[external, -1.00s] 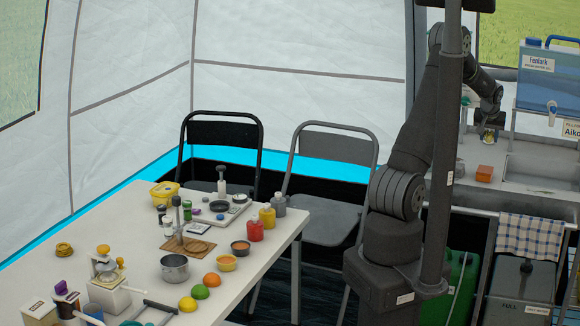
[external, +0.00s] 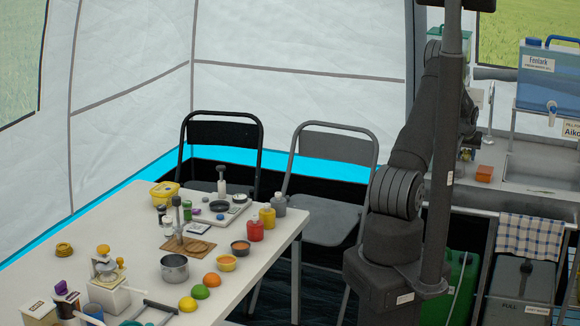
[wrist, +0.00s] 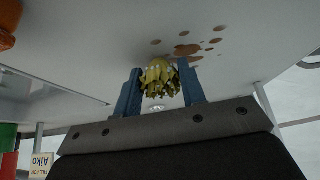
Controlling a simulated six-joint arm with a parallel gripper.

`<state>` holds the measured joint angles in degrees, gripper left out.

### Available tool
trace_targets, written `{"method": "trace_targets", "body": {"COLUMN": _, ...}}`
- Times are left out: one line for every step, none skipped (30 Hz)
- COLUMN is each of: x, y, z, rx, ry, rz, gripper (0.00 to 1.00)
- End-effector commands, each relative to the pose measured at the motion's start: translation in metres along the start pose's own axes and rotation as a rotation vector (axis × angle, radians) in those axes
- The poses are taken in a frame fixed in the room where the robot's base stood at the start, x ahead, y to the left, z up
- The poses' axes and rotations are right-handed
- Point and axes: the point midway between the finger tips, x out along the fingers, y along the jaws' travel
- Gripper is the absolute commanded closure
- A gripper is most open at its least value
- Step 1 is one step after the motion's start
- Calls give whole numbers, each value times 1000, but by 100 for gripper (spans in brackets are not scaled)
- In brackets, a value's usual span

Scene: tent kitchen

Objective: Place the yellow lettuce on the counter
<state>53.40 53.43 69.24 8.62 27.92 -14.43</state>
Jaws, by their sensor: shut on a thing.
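The yellow lettuce (wrist: 160,77) is a small, ruffled yellow-green head between the two blue fingers of my gripper (wrist: 161,88) in the wrist view. My gripper is shut on it. In the external view my gripper (external: 466,155) is over the left part of the counter (external: 525,175), partly hidden behind a dark pole. A bit of yellow shows there. The pale counter surface (wrist: 105,45) lies close to the lettuce in the wrist view. I cannot tell whether they touch.
A sink (external: 540,165) and a blue water container (external: 547,78) are further right. Brown stains (wrist: 187,50) mark the surface beside the lettuce. A white table (external: 130,225) holding several items stands at left.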

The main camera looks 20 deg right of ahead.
Motion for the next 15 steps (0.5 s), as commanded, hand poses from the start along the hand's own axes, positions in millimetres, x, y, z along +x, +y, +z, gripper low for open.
{"method": "trace_targets", "body": {"x": -1, "y": 0, "z": -1, "rx": 0, "ry": 1, "rz": 0, "gripper": 85}}
{"method": "trace_targets", "body": {"x": -1, "y": 0, "z": -1, "rx": 0, "ry": 1, "rz": 0, "gripper": 85}}
{"method": "trace_targets", "body": {"x": -1, "y": 0, "z": -1, "rx": 0, "ry": 1, "rz": 0, "gripper": 85}}
{"method": "trace_targets", "body": {"x": -1, "y": 0, "z": -1, "rx": 0, "ry": 1, "rz": 0, "gripper": 85}}
{"method": "trace_targets", "body": {"x": -1, "y": 0, "z": -1, "rx": 0, "ry": 1, "rz": 0, "gripper": 85}}
{"method": "trace_targets", "body": {"x": 0, "y": 0, "z": 0, "rx": 0, "ry": 1, "rz": 0, "gripper": 85}}
{"method": "trace_targets", "body": {"x": 1, "y": 0, "z": 0, "rx": 0, "ry": 0, "rz": 0, "gripper": 85}}
{"method": "trace_targets", "body": {"x": 2, "y": 0, "z": 1, "rx": 0, "ry": 0, "rz": 0, "gripper": 85}}
{"method": "trace_targets", "body": {"x": 3, "y": 0, "z": 2, "rx": 0, "ry": 0, "rz": 0, "gripper": 85}}
{"method": "trace_targets", "body": {"x": 2, "y": 0, "z": 1, "rx": 0, "ry": 0, "rz": 0, "gripper": 57}}
{"method": "trace_targets", "body": {"x": 2, "y": 0, "z": 1, "rx": 0, "ry": 0, "rz": 0, "gripper": 51}}
{"method": "trace_targets", "body": {"x": 2, "y": 0, "z": 1, "rx": 0, "ry": 0, "rz": 0, "gripper": 43}}
{"method": "trace_targets", "body": {"x": 2, "y": 0, "z": 1, "rx": 0, "ry": 0, "rz": 0, "gripper": 41}}
{"method": "trace_targets", "body": {"x": 2, "y": 0, "z": 1, "rx": 0, "ry": 0, "rz": 0, "gripper": 41}}
{"method": "trace_targets", "body": {"x": 2, "y": 0, "z": 1, "rx": 0, "ry": 0, "rz": 0, "gripper": 41}}
